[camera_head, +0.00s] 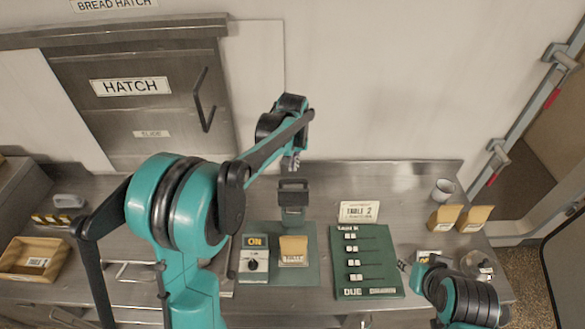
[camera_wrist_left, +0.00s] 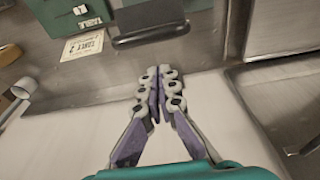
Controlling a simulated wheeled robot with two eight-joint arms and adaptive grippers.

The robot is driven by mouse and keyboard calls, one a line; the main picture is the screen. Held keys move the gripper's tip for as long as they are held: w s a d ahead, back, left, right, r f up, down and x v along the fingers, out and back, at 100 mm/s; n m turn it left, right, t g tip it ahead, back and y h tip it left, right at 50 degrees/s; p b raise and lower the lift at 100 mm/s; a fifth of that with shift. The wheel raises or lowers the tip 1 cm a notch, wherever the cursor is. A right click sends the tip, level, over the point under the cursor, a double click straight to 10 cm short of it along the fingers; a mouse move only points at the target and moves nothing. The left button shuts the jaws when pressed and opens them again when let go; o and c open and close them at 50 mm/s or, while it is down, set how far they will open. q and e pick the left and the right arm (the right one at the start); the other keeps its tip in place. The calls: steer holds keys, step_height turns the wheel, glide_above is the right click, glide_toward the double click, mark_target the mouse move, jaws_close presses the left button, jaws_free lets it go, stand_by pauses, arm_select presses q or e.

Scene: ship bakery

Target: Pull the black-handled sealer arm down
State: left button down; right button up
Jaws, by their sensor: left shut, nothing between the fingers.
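The sealer arm's black handle (camera_head: 293,185) stands at the back of the green sealer base (camera_head: 312,270), and the arm looks raised. A bread pouch (camera_head: 293,248) lies on the base. My left gripper (camera_head: 291,163) is just behind the handle, towards the wall. In the left wrist view its purple-grey fingers (camera_wrist_left: 160,88) are together and empty, with the black handle (camera_wrist_left: 150,32) a little beyond the tips and apart from them in the picture. My right gripper (camera_head: 403,266) is small at the counter's right front, and its fingers are unclear.
A control box (camera_head: 253,267) with an ON sign and knob is left of the pouch. A green order board (camera_head: 366,262) and a TABLE 2 card (camera_head: 358,211) stand to the right. A mug (camera_head: 443,190) and paper pouches (camera_head: 474,217) are farther right. A wooden tray (camera_head: 31,259) is left.

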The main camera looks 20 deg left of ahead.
arm_select(q)
steer(key=shift+s+d+f, duration=0.15)
steer(key=shift+s, duration=0.4)
steer(key=shift+s+d+f, duration=0.1)
steer(key=shift+s+d, duration=0.05)
steer(key=shift+s, duration=0.4)
steer(key=shift+w+f, duration=0.1)
